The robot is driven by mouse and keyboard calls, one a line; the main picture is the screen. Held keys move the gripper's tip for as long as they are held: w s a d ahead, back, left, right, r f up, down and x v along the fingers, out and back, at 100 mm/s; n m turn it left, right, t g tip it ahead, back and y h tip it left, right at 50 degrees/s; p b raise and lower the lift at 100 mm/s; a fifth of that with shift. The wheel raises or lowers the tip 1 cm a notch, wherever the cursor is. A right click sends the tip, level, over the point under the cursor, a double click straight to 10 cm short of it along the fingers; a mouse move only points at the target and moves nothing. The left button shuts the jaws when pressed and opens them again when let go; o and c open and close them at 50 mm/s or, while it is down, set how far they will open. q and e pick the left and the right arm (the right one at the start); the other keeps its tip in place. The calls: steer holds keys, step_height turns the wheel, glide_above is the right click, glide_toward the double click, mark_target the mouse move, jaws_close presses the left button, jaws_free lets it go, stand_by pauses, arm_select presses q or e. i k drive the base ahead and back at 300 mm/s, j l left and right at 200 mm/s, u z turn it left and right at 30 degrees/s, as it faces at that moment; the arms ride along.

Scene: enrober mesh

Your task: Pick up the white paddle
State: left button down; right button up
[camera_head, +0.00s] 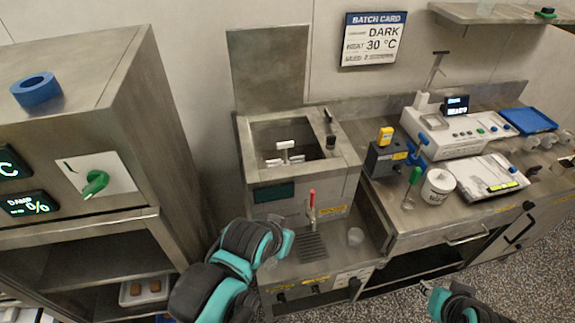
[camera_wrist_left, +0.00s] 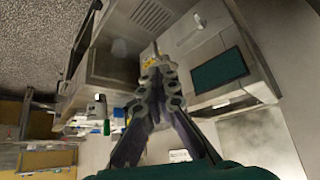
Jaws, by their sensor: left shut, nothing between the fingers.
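A white paddle (camera_head: 285,152) with a T-shaped top stands inside the open square tank of the steel machine (camera_head: 345,170); its lower part is hidden in the tank. My left gripper (camera_wrist_left: 155,62) is shut and empty in the left wrist view, pointing at the machine's front. In the head view my left arm (camera_head: 250,240) is in front of and below the tank, apart from the paddle, and its fingers are hard to make out. My right arm (camera_head: 455,305) shows only at the bottom right edge; its finger state is unclear.
A red-handled tap (camera_head: 312,205) and drip grille (camera_head: 313,247) stand at the machine's front. A steel cabinet with a green knob (camera_head: 95,184) is at the left. The right counter holds a white tub (camera_head: 438,187), a white device (camera_head: 455,130) and a blue tray (camera_head: 528,121).

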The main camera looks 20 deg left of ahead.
mark_target(284, 146)
steer(key=i+l+u, duration=0.25)
steer(key=i+l, duration=0.15)
steer(key=l, duration=0.25)
steer(key=i+l+u, duration=0.15)
steer(key=l, duration=0.2)
steer(key=i+l+u, duration=0.1)
steer(key=l, duration=0.3)
steer(key=i+l+u, duration=0.15)
steer(key=i+l, duration=0.1)
steer(key=l, duration=0.1)
